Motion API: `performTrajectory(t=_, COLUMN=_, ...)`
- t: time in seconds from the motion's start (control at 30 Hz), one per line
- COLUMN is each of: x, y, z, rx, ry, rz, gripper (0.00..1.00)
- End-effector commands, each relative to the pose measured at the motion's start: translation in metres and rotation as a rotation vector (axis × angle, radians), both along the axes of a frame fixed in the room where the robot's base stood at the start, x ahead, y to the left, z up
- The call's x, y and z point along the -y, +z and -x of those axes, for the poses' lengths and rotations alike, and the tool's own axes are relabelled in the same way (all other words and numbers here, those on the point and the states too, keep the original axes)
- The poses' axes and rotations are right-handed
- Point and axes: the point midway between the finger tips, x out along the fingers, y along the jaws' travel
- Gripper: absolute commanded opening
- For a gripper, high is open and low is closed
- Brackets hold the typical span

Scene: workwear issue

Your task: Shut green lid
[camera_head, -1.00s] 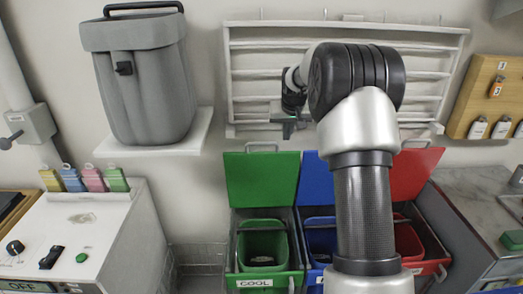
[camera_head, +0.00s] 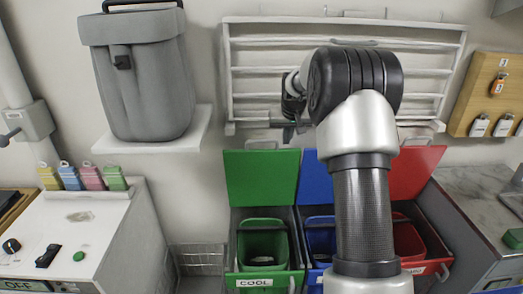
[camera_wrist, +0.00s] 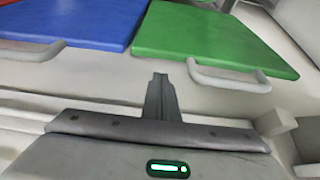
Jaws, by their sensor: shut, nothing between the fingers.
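The green lid (camera_head: 262,177) stands raised and open behind the green bin (camera_head: 263,246) labelled COOL in the head view. In the wrist view the green lid (camera_wrist: 215,45) fills the upper right, with its pale handle (camera_wrist: 228,80) along the near edge. My gripper (camera_wrist: 160,80) is shut and empty, its fingers below and left of that handle in the picture and apart from it. In the head view my gripper (camera_head: 291,132) is small, above the raised lids near the wall rack, and partly hidden by my arm.
The blue lid (camera_head: 315,178) and red lid (camera_head: 416,172) also stand open beside the green one. The wall rack (camera_head: 345,43) is behind my arm. A grey bin (camera_head: 145,75) sits on a shelf at upper left. A wire basket (camera_head: 202,259) is left of the bins.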

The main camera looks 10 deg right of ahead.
Motion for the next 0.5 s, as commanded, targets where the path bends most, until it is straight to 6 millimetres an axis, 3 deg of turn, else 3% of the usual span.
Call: performTrajectory(t=0.5, x=0.000, y=-0.028, z=0.000, rx=-0.002, ry=0.000, rz=0.000, gripper=0.00)
